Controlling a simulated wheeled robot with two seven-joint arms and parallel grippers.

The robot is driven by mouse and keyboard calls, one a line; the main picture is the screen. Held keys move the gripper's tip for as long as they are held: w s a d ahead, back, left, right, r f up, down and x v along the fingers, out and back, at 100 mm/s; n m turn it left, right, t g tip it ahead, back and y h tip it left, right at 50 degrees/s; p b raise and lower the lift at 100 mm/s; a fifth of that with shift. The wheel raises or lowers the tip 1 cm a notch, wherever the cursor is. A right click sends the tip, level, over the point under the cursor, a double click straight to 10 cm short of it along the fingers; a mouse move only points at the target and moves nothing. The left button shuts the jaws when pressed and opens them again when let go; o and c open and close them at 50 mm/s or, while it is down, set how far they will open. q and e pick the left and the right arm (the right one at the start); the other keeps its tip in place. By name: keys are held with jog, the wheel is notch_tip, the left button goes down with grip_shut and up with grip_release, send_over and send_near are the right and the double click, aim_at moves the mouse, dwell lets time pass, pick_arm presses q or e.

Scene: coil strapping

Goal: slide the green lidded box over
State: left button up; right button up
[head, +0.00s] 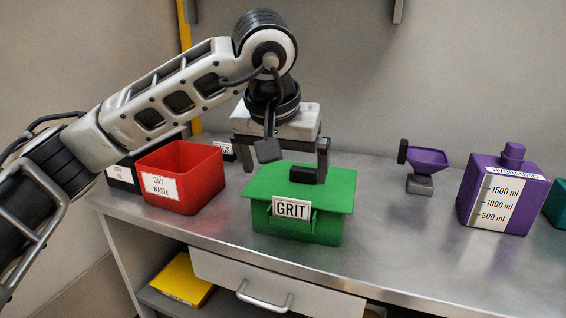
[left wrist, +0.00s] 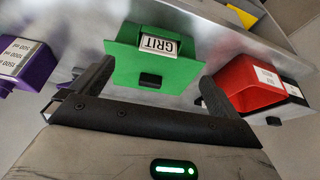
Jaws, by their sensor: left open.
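The green lidded box (head: 330,200) labelled GRIT stands upright on the metal bench, its lid on, with a small dark handle (head: 304,174) on top. In the left wrist view the green box (left wrist: 125,62) shows with the dark handle (left wrist: 151,80) between the finger lines. My left gripper (head: 295,164) points down over the lid, open, one finger on each side of the handle. I cannot tell whether a finger touches the handle or lid. It also shows in the left wrist view (left wrist: 143,84). My right gripper is out of view.
A red OILY WASTE bin (head: 203,190) stands close left of the box, with a black bin (head: 122,175) behind it. To the right are a purple funnel (head: 428,160) and a purple jug (head: 508,190). Bare bench (head: 400,225) lies between box and jug. A drawer handle (head: 265,300) is below.

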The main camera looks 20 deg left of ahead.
aim_at(291, 211)
pick_arm(q)
jog(key=x, duration=1.6)
jog(key=shift+s+p, duration=0.15)
jog(key=shift+p, duration=0.2)
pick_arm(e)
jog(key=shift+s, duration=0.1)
